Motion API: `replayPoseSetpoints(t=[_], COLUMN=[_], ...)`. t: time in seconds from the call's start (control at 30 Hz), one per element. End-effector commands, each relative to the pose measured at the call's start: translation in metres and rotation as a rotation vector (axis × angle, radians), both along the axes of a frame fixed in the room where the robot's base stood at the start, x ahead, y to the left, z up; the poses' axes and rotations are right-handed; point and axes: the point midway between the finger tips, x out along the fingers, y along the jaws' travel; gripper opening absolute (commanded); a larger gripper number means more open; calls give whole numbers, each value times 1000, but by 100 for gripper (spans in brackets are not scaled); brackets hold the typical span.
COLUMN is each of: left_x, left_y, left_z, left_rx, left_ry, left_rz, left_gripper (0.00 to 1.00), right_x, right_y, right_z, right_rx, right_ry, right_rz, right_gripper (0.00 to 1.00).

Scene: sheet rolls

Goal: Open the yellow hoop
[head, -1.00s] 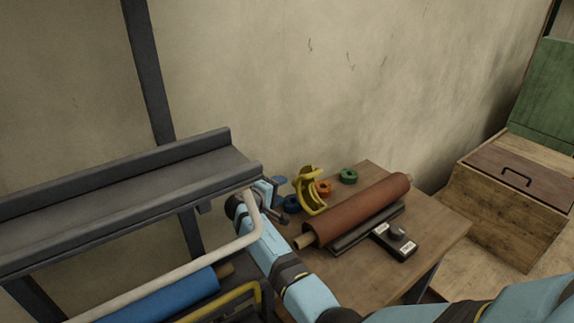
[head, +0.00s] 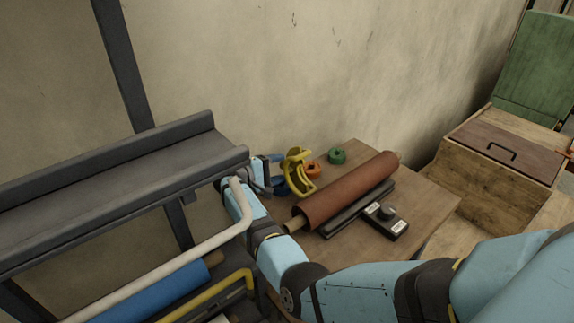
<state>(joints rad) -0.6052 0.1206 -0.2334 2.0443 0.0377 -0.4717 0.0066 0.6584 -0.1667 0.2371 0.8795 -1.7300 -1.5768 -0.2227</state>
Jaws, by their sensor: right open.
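The yellow hoop (head: 205,293) is a bent bar at the bottom of the picture, low on the dark rack. Its lower part runs out of the frame. My right arm reaches up from the lower right, just right of the hoop. My right gripper (head: 273,173) is open beyond the hoop, near the far end of the rack and the table's left edge. It holds nothing that I can see. Whether it touches the rack or table items is unclear. My left gripper is not in view.
A white hoop (head: 150,270) runs above a blue roll (head: 155,295) on the rack (head: 110,190). A wooden table (head: 420,205) holds a brown roll (head: 345,190), a yellow curved object (head: 297,170) and small coloured rings. A wooden box (head: 480,195) stands at right.

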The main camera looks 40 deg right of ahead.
Motion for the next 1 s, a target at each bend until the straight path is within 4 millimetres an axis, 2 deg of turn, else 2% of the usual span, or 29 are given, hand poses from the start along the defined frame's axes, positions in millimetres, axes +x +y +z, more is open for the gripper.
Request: replayPoseSetpoints(t=[0.03, 0.2, 0.57, 0.67, 0.83, 0.87, 1.0], left_x=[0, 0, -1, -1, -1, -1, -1], left_y=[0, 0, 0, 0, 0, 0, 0], left_z=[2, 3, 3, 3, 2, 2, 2], left_rx=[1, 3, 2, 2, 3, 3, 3], left_ry=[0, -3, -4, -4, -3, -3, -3], left_rz=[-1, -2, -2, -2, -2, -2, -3], left_gripper=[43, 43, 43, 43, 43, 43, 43], right_x=[-1, -2, -3, -3, -3, -3, -4], right_y=[-9, -27, -33, -33, -32, -32, -33], right_z=[0, -3, -4, -4, -4, -4, -2], right_rx=[-1, 1, 1, 0, 1, 1, 1], right_ry=[0, 0, 0, 0, 0, 0, -23], right_rz=[-2, 0, 1, 1, 1, 1, 0], right_gripper=[61, 61, 61, 43, 4, 0, 0])
